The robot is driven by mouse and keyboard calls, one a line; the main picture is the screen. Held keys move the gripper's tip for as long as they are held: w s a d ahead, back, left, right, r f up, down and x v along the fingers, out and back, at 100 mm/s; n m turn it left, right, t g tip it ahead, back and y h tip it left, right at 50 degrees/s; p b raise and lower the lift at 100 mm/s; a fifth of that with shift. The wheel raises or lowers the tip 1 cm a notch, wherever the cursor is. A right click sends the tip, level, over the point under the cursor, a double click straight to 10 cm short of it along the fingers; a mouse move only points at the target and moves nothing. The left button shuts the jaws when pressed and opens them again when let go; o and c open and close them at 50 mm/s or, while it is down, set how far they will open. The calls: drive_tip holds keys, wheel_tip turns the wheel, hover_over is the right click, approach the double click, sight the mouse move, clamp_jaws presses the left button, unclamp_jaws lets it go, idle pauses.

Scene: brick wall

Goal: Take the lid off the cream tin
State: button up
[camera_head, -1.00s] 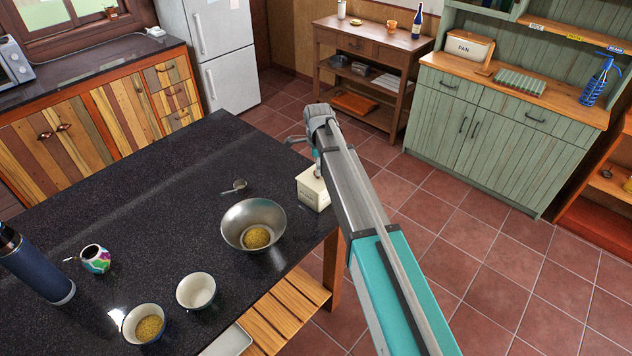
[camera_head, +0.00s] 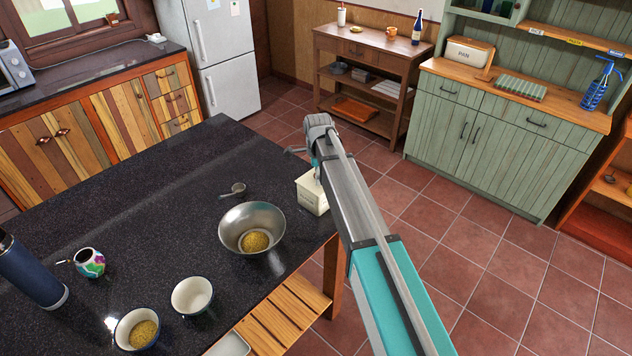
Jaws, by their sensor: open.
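The cream tin (camera_head: 312,197) stands upright on the dark countertop, near its right edge, with faint lettering on its front. Its pale top (camera_head: 306,180), where the lid sits, is partly covered by my arm, so the lid's outline is not clear. My gripper (camera_head: 315,168) is just above the tin's top, largely hidden behind my own wrist and arm link. It is open, with nothing seen in it. I cannot tell whether its fingers touch the lid.
A steel bowl (camera_head: 231,217) with yellow grain stands just left of the tin, and a small scoop (camera_head: 234,189) lies behind it. Two cups (camera_head: 192,294) (camera_head: 137,329), a colourful gourd (camera_head: 90,263) and a blue flask (camera_head: 34,276) are further left. The counter behind is clear.

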clamp_jaws()
idle(0.3)
drive_tip(key=shift+r, duration=0.15)
wheel_tip(320, 180, up, 3)
drive_tip(key=p, duration=0.3)
drive_tip(key=s+d+r+p, duration=0.5)
drive_tip(key=s+r+p, duration=0.4)
drive_tip(key=s, duration=0.4)
drive_tip(key=shift+d+r+p, duration=0.15)
drive_tip(key=shift+r+p, duration=0.2)
drive_tip(key=shift+p, duration=0.15)
